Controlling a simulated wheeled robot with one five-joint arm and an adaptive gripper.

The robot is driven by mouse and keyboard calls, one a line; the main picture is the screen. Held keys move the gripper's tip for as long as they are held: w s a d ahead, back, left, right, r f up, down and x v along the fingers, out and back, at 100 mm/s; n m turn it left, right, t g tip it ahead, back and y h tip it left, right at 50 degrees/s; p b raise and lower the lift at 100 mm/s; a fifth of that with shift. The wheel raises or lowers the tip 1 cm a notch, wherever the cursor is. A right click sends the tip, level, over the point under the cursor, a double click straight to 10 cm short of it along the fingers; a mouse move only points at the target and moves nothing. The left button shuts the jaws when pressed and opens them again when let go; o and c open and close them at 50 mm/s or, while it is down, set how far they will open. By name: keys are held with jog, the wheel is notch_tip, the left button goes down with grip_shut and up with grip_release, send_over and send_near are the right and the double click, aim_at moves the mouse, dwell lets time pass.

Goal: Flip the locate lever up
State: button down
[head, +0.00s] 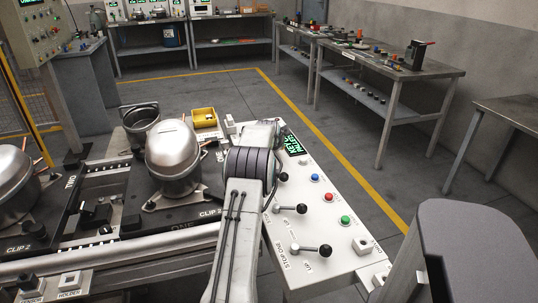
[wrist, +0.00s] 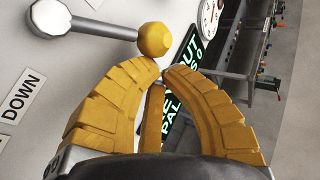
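In the wrist view a lever with a silver hub, a metal rod (wrist: 100,28) and a yellow ball knob (wrist: 154,39) stands on the pale panel. A DOWN label (wrist: 20,95) is to its lower left; I cannot read the lever's name. My gripper (wrist: 162,71) has yellow ribbed fingers with their tips together, just below the knob in the picture. Nothing shows held between them. I cannot tell if the tips touch the knob. In the head view my arm hides the gripper and part of the white control panel (head: 330,215).
Two black-knobbed levers, the middle one (head: 301,209) and the near one (head: 324,251), stand on the panel. Blue, red and green buttons (head: 345,219) and a green-lettered display (head: 292,144) are close by. A silver compressor (head: 172,160) stands left of my arm.

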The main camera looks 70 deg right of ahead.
jog(key=shift+w+d, duration=0.25)
jog(key=shift+r, duration=0.1)
dwell(0.5)
